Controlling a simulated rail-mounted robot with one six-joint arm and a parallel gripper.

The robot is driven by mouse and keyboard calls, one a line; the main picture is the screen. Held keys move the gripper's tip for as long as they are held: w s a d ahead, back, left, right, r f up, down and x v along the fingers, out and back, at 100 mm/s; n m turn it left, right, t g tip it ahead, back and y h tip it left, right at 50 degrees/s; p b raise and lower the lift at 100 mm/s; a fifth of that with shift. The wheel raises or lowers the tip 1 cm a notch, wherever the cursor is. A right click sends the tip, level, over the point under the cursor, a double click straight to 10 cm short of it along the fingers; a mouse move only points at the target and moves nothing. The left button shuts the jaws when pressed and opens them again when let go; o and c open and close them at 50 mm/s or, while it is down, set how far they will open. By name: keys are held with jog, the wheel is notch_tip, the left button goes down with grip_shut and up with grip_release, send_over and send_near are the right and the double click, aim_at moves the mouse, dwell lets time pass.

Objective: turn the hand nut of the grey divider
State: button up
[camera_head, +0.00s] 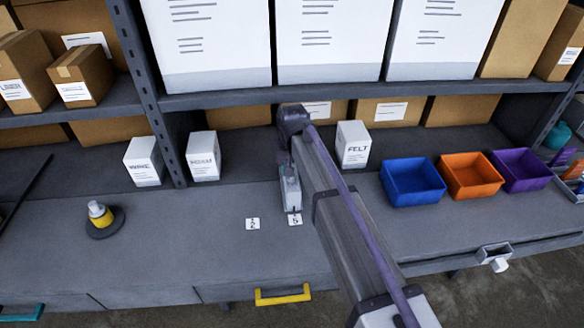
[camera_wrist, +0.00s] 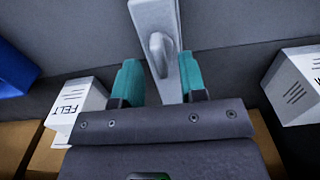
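The grey divider (camera_head: 291,188) stands on the bench beside a small number card, partly behind my arm in the head view. In the wrist view the divider (camera_wrist: 143,12) is a long pale grey piece with a rounded, raised grey part (camera_wrist: 158,46), which looks like its hand nut. My gripper (camera_wrist: 157,82) is open, its two teal fingers apart. The divider's near end shows between the fingers, and the raised part lies just beyond their tips. I see no clear contact. In the head view the fingers are too small and hidden to make out.
White boxes stand along the back, including the FELT box (camera_head: 353,145). Blue (camera_head: 412,182), orange (camera_head: 470,176) and purple (camera_head: 519,169) bins are to the right. A yellow-and-white piece (camera_head: 100,214) is at left. A metal shelf (camera_head: 350,92) spans above. The bench front is mostly clear.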

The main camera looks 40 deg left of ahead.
notch_tip(320, 180, up, 9)
jog(key=p, duration=0.7)
jog(key=shift+f, duration=0.1)
